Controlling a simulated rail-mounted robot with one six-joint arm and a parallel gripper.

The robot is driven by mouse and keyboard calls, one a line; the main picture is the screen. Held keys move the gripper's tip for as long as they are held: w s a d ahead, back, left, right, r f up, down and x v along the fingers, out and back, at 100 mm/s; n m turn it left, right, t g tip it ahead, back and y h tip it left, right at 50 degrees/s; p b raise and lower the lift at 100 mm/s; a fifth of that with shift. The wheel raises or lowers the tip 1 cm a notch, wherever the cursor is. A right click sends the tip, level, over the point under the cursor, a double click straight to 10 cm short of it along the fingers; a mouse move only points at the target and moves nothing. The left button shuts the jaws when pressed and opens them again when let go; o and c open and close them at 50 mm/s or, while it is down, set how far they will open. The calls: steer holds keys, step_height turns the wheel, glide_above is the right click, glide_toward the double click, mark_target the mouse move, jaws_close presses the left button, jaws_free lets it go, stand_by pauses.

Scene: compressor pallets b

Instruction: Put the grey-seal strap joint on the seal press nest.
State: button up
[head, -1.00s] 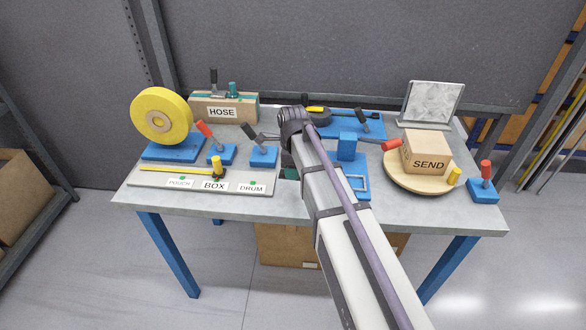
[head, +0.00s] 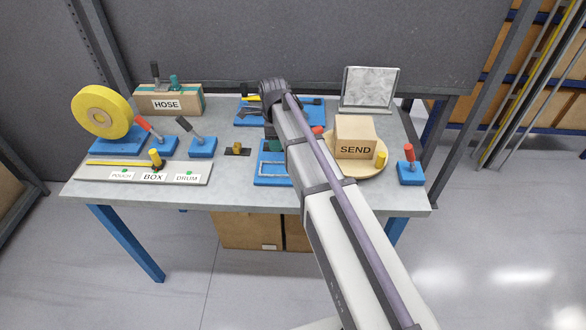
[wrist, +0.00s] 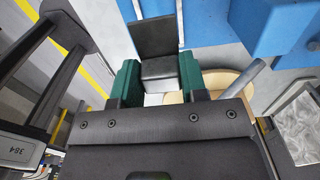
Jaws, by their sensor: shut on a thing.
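My gripper (head: 272,142), with green fingers, is over the blue seal press base and partly hidden by my arm. In the wrist view my gripper (wrist: 157,88) is shut on the grey-seal strap joint (wrist: 156,40), a dark strap piece with a grey block between the fingers. The seal press (head: 264,180) has a blue base; a pale rectangular outline on it may be the nest, with its right part hidden behind my arm. Blue press parts (wrist: 270,28) show at upper right in the wrist view. I cannot tell whether the joint touches the press.
A dark strap piece with a brown seal (head: 237,149) lies left of the press. The SEND box (head: 354,135) sits on a round wooden board to the right. Levers (head: 202,147), a yellow roll (head: 101,112) and the HOSE box (head: 168,101) stand on the left.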

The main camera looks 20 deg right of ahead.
steer(key=b, duration=0.6)
glide_above(276, 170)
step_height(276, 170, down, 7)
steer(key=shift+w+r, duration=0.1)
steer(key=shift+w, duration=0.05)
steer(key=shift+a+r, duration=0.1)
step_height(276, 170, down, 4)
steer(key=b, duration=0.3)
steer(key=shift+b, duration=0.4)
steer(key=shift+r, duration=0.35)
steer(key=shift+f, duration=0.25)
steer(key=o, duration=0.9)
steer(key=shift+r, duration=0.1)
